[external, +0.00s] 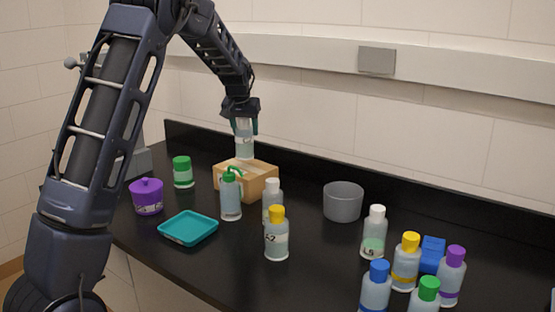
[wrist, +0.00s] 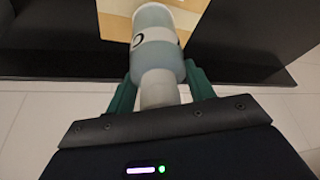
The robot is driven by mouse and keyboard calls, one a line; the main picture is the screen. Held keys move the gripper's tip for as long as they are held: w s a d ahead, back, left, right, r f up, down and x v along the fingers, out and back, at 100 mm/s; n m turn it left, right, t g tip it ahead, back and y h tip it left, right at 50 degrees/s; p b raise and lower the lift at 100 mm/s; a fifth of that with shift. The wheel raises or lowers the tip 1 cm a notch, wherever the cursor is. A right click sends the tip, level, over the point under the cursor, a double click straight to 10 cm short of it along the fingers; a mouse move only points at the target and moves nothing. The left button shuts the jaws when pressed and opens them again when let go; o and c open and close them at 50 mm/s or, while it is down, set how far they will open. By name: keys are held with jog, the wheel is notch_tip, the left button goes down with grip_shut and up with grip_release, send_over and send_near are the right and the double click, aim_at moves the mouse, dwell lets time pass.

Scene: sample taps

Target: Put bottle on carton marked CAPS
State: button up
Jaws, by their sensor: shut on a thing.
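My gripper (external: 244,124) is shut on a bottle (external: 244,146), a clear one with a pale label, held upright. In the wrist view the bottle (wrist: 157,47) shows between the green fingers (wrist: 158,92), with its pale cap toward me. The tan carton (external: 246,180) stands on the black counter directly below the bottle. The bottle's base is at or just above the carton's top; I cannot tell whether they touch. The carton's top also shows behind the bottle in the wrist view (wrist: 188,18). No CAPS marking is readable on the carton.
A green-capped bottle (external: 231,197) with a bent spout stands before the carton. White-capped (external: 272,200) and yellow-capped (external: 277,238) bottles stand nearby. A green-capped jar (external: 183,173), purple pot (external: 147,197), teal tray (external: 188,229) and grey bowl (external: 343,201) surround them. Several bottles crowd the right.

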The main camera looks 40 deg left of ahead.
aim_at(245, 136)
jog(key=shift+f, duration=1.45)
jog(key=shift+f, duration=0.15)
jog(key=o, duration=1.5)
jog(key=shift+c, duration=0.2)
jog(key=v, duration=1.2)
jog(key=shift+r, duration=0.2)
